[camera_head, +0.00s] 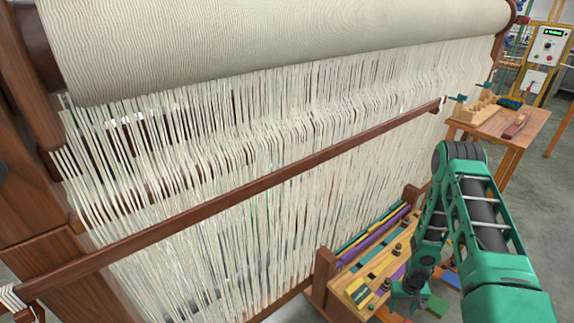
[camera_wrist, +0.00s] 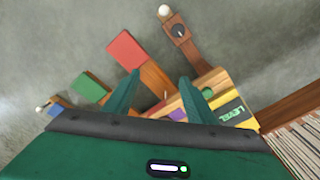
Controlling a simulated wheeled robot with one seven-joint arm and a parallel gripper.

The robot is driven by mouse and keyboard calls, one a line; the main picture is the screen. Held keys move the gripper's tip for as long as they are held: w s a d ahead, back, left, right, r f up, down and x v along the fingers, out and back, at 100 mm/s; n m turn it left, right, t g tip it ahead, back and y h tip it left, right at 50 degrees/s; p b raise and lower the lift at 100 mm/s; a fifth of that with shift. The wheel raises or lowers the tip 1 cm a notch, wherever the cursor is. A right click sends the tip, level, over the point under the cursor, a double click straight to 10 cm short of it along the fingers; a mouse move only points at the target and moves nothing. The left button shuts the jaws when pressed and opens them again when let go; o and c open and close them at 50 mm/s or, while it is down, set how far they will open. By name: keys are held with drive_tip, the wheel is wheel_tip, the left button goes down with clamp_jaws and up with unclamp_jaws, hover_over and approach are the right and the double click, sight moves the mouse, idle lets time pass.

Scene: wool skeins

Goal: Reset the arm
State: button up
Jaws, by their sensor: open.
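My green arm (camera_head: 484,225) comes in from the lower right in the head view and bends down beside the loom. My gripper (camera_head: 405,297) hangs low over the coloured parts at the loom's foot and is partly hidden by the arm. In the wrist view my gripper (camera_wrist: 160,77) shows two green fingers spread apart with nothing held between them. Below and beyond the fingers are a red pad (camera_wrist: 127,49) on a wooden bar and a green pad (camera_wrist: 89,87).
The loom carries a cream cloth roll (camera_head: 280,40), hanging warp threads (camera_head: 230,180) and a wooden crossbar (camera_head: 240,190). A wooden table (camera_head: 507,124) stands at right. Grey floor is open beyond.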

drive_tip(key=s+d+r+m+h, duration=0.1)
drive_tip(key=d+r, duration=0.1)
drive_tip(key=r, duration=1.7)
drive_tip(key=d+r+m, duration=0.1)
drive_tip(key=d+r, duration=0.1)
drive_tip(key=r, duration=1.6)
drive_tip(key=s+a+r+m+y, duration=0.1)
drive_tip(key=s+a+r, duration=0.3)
drive_tip(key=s+r, duration=0.7)
drive_tip(key=s+a+r+m, duration=0.1)
drive_tip(key=s+a+r, duration=0.3)
drive_tip(key=s+r, duration=0.7)
drive_tip(key=s, duration=0.4)
drive_tip(key=shift+m+y, duration=0.3)
drive_tip(key=shift+y, duration=0.1)
drive_tip(key=shift+w+f, duration=0.2)
drive_tip(key=shift+w, duration=0.4)
